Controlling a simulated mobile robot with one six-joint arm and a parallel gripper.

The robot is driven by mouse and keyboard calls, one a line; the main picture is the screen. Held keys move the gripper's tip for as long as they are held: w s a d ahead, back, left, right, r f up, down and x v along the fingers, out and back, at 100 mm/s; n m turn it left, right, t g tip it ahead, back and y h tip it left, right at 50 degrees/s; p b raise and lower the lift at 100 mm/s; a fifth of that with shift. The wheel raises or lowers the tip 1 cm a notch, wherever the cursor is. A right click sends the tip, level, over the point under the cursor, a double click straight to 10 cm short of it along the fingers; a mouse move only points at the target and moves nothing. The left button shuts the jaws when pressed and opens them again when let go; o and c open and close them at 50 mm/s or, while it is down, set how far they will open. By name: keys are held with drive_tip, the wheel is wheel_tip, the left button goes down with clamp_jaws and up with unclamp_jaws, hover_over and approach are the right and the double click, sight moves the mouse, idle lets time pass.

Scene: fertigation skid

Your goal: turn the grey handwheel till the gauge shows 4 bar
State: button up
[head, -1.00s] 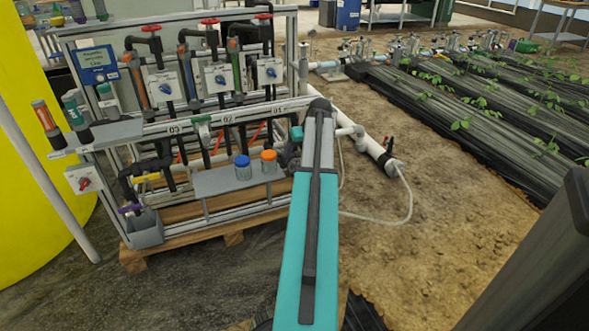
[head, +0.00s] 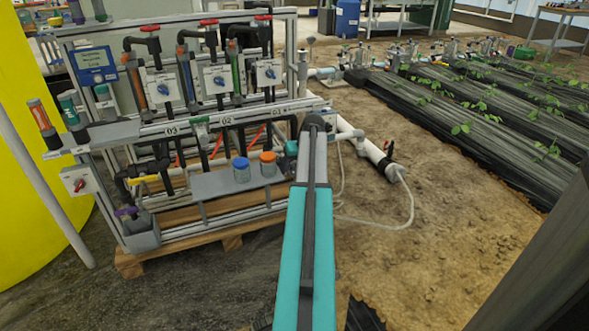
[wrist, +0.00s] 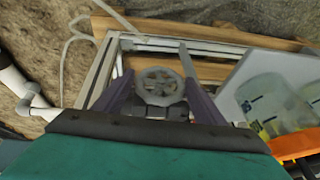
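The grey handwheel (wrist: 159,86) shows in the wrist view as a spoked ring, between the two purple fingers of my gripper (wrist: 158,80). The fingers are apart, with a visible gap between the left finger and the rim; the right finger looks close to the rim. I cannot tell whether either finger touches it. In the head view my arm covers the handwheel's area at the right end of the skid (head: 160,133). I cannot make out a gauge or its reading in either view.
A blue-lidded jar (head: 241,172) and an orange-lidded jar (head: 268,168) stand on a grey shelf (head: 212,186) left of my arm; jars also show close right of my gripper in the wrist view. A white pipe (head: 372,153) and hose lie to the right. Bare soil is beyond.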

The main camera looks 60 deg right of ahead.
drive_tip(key=c, duration=0.7)
drive_tip(key=shift+r+t+y+p, duration=0.15)
drive_tip(key=shift+t+y+p, duration=0.3)
drive_tip(key=shift+p, duration=0.9)
drive_tip(key=shift+t+y+p, duration=0.25)
drive_tip(key=shift+y+p, duration=0.3)
drive_tip(key=shift+p, duration=0.7)
drive_tip(key=m+t+y+p, duration=0.1)
drive_tip(key=p, duration=0.2)
drive_tip(key=shift+d+t+y, duration=0.1)
drive_tip(key=shift+t+y, duration=0.2)
drive_tip(key=shift+y, duration=0.1)
drive_tip(key=shift+p, duration=0.55)
drive_tip(key=shift+f+t+y, duration=0.2)
drive_tip(key=shift+t+y, duration=0.2)
drive_tip(key=o, duration=1.1)
drive_tip(key=shift+c, duration=0.2)
